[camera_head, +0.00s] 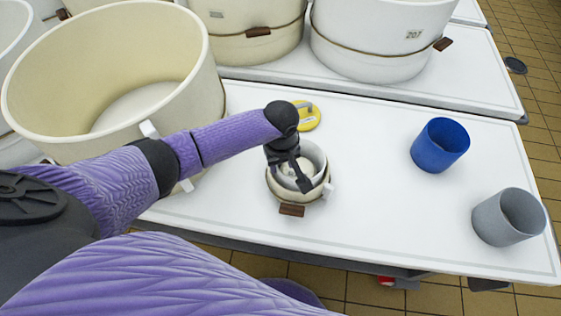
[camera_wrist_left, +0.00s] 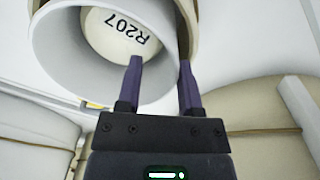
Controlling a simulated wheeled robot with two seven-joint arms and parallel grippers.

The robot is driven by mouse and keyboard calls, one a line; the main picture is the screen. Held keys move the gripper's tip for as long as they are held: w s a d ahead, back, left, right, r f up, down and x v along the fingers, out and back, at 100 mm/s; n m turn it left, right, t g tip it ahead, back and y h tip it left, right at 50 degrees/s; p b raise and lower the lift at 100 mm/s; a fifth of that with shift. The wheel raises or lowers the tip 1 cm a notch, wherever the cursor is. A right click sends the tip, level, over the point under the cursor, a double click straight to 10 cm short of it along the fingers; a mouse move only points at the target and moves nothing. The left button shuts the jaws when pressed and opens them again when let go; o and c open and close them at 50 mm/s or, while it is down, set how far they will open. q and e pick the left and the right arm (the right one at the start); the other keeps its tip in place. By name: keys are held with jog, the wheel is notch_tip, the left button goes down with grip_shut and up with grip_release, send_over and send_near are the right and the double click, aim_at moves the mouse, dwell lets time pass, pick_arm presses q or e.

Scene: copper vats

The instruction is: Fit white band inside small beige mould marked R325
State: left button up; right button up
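The small beige mould (camera_head: 280,192) stands near the table's front edge, with a brown tag on its front. The white band (camera_head: 314,154) is inside it, its upper part showing above the mould's rim; how deep it sits is partly hidden. My left gripper (camera_head: 303,180) is over the mould, pointing down. In the left wrist view the gripper (camera_wrist_left: 160,65) has its fingers apart, one over the band's (camera_wrist_left: 65,50) inside and one by its outer side, near the mould wall. The mould's floor (camera_wrist_left: 118,35) shows the mark R207. My right gripper is out of view.
A yellow-topped object (camera_head: 308,116) lies just behind the mould. A blue cup (camera_head: 439,146) and a grey cup (camera_head: 508,217) stand at the right. A large beige vat (camera_head: 110,75) fills the left. The table (camera_head: 370,190) is clear between mould and cups.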

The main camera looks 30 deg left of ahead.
pick_arm(q)
jog(key=shift+s+f, duration=0.8)
jog(key=shift+f, duration=0.3)
jog(key=shift+s+a, duration=0.15)
jog(key=shift+a, duration=0.25)
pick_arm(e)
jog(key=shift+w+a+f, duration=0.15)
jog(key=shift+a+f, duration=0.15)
pick_arm(q)
jog(key=shift+d, duration=0.2)
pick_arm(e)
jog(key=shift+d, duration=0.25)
pick_arm(q)
jog(key=shift+a+r, duration=0.1)
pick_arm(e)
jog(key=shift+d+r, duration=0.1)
pick_arm(q)
notch_tip(320, 180, up, 7)
jog(key=p, duration=0.8)
jog(key=shift+w+a+r, duration=0.15)
jog(key=shift+w+a, duration=0.05)
jog(key=shift+w, duration=0.25)
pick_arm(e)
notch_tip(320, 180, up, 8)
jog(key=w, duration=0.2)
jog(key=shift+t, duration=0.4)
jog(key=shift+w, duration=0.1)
